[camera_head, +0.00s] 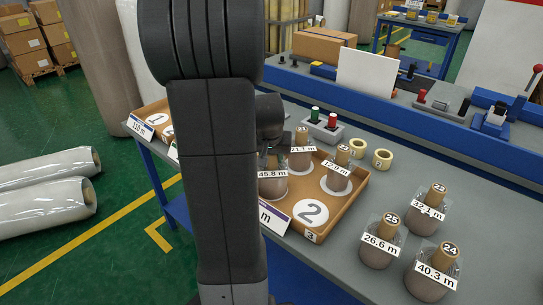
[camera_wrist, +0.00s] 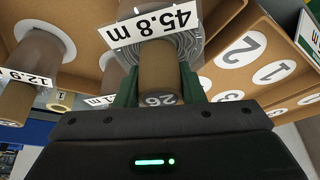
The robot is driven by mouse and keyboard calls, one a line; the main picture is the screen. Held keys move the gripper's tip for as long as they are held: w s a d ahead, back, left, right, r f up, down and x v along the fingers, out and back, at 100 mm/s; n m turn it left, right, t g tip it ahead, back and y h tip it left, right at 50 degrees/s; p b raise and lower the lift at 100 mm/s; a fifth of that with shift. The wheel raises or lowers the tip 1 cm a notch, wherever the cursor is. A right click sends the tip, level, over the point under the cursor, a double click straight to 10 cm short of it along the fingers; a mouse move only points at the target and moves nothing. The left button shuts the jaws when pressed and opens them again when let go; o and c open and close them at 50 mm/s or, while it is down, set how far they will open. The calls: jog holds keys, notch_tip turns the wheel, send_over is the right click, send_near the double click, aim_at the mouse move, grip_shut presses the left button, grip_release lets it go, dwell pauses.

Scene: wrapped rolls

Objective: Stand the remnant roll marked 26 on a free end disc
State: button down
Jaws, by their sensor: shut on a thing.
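The roll marked 26 (camera_wrist: 158,65) has a brown core, a clear-wrapped body and a 45.8 m label. My gripper (camera_wrist: 160,88) is shut on its core in the wrist view. In the head view the same roll (camera_head: 272,186) is upright over the left part of the brown tray (camera_head: 345,208), partly hidden by my arm. I cannot tell whether its base touches the tray. My gripper is mostly hidden in the head view.
A 21.1 m roll (camera_head: 300,158) and a 12.9 m roll (camera_head: 338,178) stand in the same tray. Rolls marked 25 (camera_head: 380,245), 24 (camera_head: 432,275) and 22 (camera_head: 427,215) stand on the grey bench to the right. Two tape rings (camera_head: 381,159) lie behind the tray.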

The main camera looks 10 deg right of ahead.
jog(key=c, duration=0.9)
grip_release()
jog(key=shift+o, duration=0.2)
jog(key=v, duration=1.3)
jog(key=shift+s+r+p, duration=0.25)
jog(key=shift+r+p, duration=0.1)
jog(key=shift+a, duration=0.1)
jog(key=x, duration=1.4)
jog(key=shift+b, duration=0.3)
jog(key=shift+r, duration=0.15)
